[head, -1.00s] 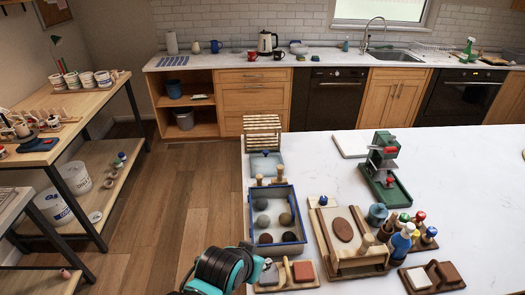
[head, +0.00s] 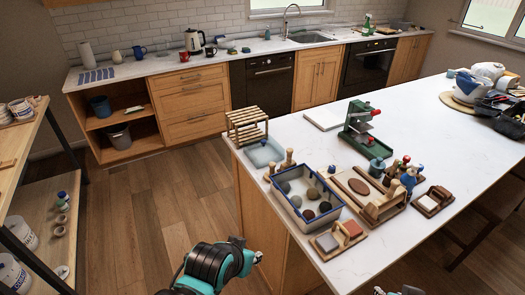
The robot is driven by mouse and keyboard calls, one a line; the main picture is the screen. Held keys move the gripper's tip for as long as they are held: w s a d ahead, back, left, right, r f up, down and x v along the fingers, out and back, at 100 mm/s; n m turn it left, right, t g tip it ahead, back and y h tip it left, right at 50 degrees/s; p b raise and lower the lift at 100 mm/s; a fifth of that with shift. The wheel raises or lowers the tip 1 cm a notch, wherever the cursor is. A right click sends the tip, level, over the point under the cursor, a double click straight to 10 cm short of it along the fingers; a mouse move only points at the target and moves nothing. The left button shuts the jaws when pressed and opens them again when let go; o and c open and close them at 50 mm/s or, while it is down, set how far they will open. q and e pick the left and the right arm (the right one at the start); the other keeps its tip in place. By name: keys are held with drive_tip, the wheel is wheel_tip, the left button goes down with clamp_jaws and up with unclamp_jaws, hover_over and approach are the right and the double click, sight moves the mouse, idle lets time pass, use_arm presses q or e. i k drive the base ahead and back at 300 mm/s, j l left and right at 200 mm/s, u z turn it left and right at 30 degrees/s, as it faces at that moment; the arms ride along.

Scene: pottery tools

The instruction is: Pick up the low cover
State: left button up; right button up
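I cannot tell for sure which thing is the low cover. A pale cloth-like heap lies with bowls (head: 484,87) on a round mat at the far right of the white counter, with dark items beside it; their details are too small to tell. Black and teal parts of my arm show at the bottom centre, beside the counter's near left end. A small part of my other arm shows at the bottom edge, further right.
The white counter (head: 420,115) carries a blue-rimmed tray (head: 334,213) of clay balls, a wooden rack (head: 246,126), a green press (head: 358,125), a wooden board with an oval clay slab, and several tools at its left end. Its middle right is clear. A shelf stands left.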

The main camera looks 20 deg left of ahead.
sight(261, 151)
drive_tip(key=j+z, duration=0.3)
drive_tip(key=j, duration=0.4)
drive_tip(key=j+z, duration=0.3)
drive_tip(key=j, duration=0.45)
